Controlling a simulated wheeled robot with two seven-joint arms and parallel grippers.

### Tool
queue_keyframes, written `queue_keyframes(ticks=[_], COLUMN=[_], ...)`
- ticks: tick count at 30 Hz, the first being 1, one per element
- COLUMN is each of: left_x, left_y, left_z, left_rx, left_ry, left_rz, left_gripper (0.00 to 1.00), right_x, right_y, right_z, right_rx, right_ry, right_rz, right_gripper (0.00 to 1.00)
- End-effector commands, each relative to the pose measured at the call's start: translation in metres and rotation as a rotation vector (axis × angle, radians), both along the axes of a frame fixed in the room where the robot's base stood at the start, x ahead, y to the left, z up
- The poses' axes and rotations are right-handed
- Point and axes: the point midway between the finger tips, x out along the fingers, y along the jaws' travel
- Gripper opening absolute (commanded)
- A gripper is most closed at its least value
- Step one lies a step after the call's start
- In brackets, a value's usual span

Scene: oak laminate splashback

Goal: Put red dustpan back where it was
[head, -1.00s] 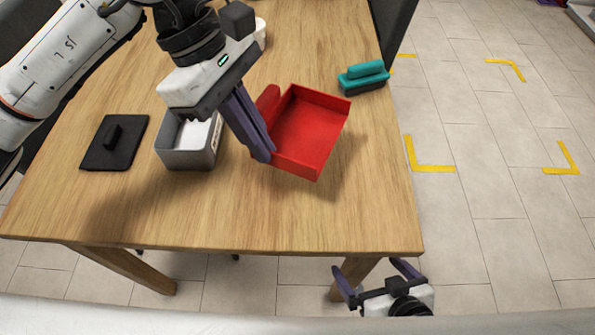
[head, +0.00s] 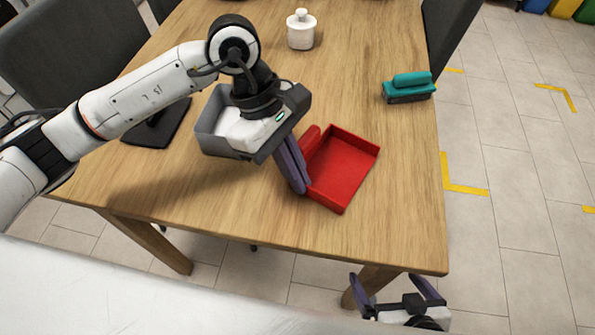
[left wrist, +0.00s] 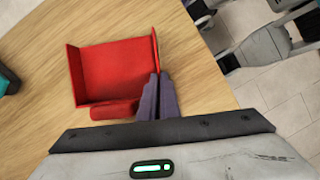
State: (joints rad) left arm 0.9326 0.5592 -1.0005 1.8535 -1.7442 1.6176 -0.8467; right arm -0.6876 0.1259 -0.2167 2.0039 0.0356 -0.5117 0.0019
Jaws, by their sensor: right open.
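The red dustpan (head: 342,170) is at the front right part of the table, low over or on the top; I cannot tell whether it touches. My left gripper (head: 300,185) is shut on its left side wall, fingers close together. In the left wrist view the dustpan (left wrist: 115,72) opens away to the upper left, and the left gripper's fingers (left wrist: 157,98) pinch its wall. The gripper hides part of that wall. My right gripper (head: 392,290) is open and empty, low beyond the table's front right corner.
A teal brush (head: 410,85) lies near the right edge of the wooden table (head: 390,220). A grey bin (head: 208,125) and a black flat object (head: 155,125) are left of the dustpan. A white jar (head: 301,32) stands farther back. The table between jar and brush is clear.

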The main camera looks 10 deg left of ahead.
Motion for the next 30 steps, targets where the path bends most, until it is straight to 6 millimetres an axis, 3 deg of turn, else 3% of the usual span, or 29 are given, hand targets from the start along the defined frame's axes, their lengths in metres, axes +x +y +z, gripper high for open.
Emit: queue_keyframes(ticks=[2, 6, 19, 30], left_x=[0.0, 0.0, 0.001, 0.013], left_y=[0.0, 0.0, 0.002, 0.029], left_z=[-0.004, -0.002, 0.006, 0.076], left_rx=[0.0, 0.0, 0.0, -0.001], left_ry=[-0.001, 0.0, -0.002, -0.005], left_rz=[-0.001, 0.0, 0.001, 0.002], left_gripper=[0.0, 0.21, 0.21, 0.21], right_x=[0.0, 0.0, 0.001, 0.001], right_y=[0.0, 0.0, 0.0, 0.0], right_z=[-0.005, -0.003, 0.002, 0.002], right_rx=[0.001, 0.001, 0.0, -0.001], right_ry=[0.0, 0.0, -0.002, -0.002], right_rz=[-0.001, -0.001, -0.001, 0.0], right_gripper=[1.0, 1.0, 1.0, 1.0])
